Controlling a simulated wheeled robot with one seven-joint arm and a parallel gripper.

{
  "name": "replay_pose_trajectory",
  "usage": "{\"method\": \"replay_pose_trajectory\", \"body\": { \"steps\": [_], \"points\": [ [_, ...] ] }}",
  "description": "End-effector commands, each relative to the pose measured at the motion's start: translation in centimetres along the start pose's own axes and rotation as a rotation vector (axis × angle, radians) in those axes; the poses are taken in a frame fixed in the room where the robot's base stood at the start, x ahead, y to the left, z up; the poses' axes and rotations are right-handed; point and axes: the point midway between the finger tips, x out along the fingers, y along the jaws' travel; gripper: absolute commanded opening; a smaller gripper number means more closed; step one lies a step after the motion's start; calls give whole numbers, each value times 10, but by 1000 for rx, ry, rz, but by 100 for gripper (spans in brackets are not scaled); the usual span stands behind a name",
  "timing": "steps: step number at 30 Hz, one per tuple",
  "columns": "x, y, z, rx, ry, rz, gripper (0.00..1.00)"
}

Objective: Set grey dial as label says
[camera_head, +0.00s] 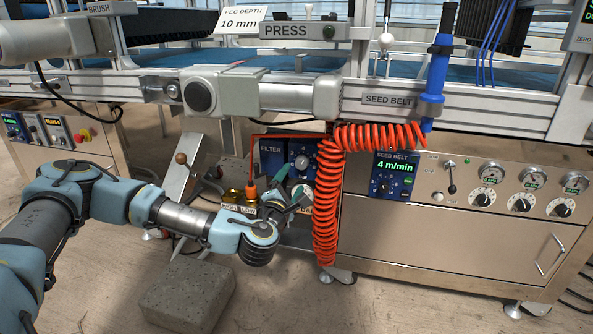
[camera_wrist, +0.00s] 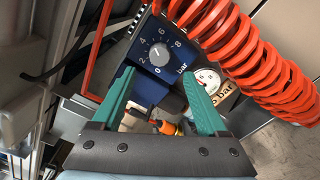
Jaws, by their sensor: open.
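The grey dial (camera_wrist: 160,54) sits on a blue regulator box with a scale from 0 to 8 bar. In the head view the dial (camera_head: 302,162) is small, and I cannot read its pointer surely. A pressure gauge (camera_wrist: 208,79) is below it to the right in the wrist view. Beside the gauge a tan label (camera_wrist: 228,97) reads "bar"; its number is partly hidden. My gripper (camera_wrist: 157,76) is open and empty, its teal fingers pointing at the box just below the dial, apart from it. The gripper (camera_head: 288,187) also shows in the head view.
A coiled orange hose (camera_head: 325,205) hangs just right of the dial and gauge. A blue FILTER box (camera_head: 270,157) stands left of it. Brass fittings (camera_head: 240,197) with HIGH and LOW tags are near my wrist. A stone block (camera_head: 188,292) lies on the floor. The press beam is above.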

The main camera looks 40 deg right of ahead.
Motion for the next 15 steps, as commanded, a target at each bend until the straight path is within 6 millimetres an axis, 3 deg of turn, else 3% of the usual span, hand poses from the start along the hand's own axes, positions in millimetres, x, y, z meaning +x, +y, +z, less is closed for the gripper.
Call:
{"method": "replay_pose_trajectory", "body": {
  "steps": [6,15],
  "points": [
    [-24,0,0,-1,1,-1,76],
    [-28,0,0,-1,0,0,76]
  ]
}}
